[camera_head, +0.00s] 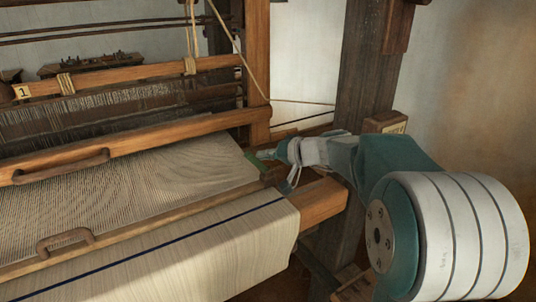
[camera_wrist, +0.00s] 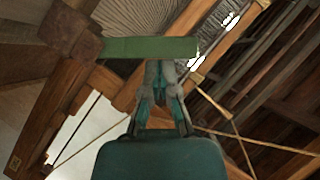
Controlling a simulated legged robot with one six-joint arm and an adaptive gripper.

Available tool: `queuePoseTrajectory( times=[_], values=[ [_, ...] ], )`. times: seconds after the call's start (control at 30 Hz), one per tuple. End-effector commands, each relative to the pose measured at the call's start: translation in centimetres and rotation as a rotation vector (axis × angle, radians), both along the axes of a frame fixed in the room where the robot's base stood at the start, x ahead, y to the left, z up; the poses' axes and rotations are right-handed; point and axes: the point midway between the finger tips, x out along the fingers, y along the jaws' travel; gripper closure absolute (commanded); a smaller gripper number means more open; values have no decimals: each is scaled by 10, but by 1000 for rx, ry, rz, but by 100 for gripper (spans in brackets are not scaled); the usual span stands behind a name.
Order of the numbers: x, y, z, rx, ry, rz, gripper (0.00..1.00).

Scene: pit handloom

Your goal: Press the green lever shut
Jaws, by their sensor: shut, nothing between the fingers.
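The green lever (camera_head: 253,160) is a short flat bar at the right edge of the stretched cloth, partly hidden behind my gripper in the head view. In the wrist view the green lever (camera_wrist: 150,48) lies crosswise, its left end at a dark wooden block. My gripper (camera_head: 266,154) is shut and empty, just to the right of the lever. In the wrist view my gripper (camera_wrist: 161,66) has its fingertips at the lever's near edge, right of its middle. I cannot tell whether they touch it.
The stretched cloth (camera_head: 150,195) and the cloth beam (camera_head: 210,245) fill the lower left. A wooden upright (camera_head: 257,60) stands behind my gripper, with a slanting cord beside it. A dark post (camera_head: 362,70) stands behind my arm. A wooden beam end (camera_head: 322,200) lies below my gripper.

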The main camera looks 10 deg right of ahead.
Motion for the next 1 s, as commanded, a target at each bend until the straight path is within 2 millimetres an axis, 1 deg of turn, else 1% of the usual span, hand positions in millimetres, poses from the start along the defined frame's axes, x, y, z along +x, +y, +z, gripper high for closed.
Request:
queuePoseTrajectory(
  times=[0.1, 0.33, 0.7, 0.87, 1.0],
  values=[
    [-3, 9, -2, -105, -34, 4, 100],
    [-7, 21, -9, -314, -102, 4, 100],
    [-12, 36, -24, -618, -200, 4, 100],
    [-12, 39, -30, -711, -230, 2, 100],
    [-13, 40, -33, -707, -228, 1, 100]
  ],
)
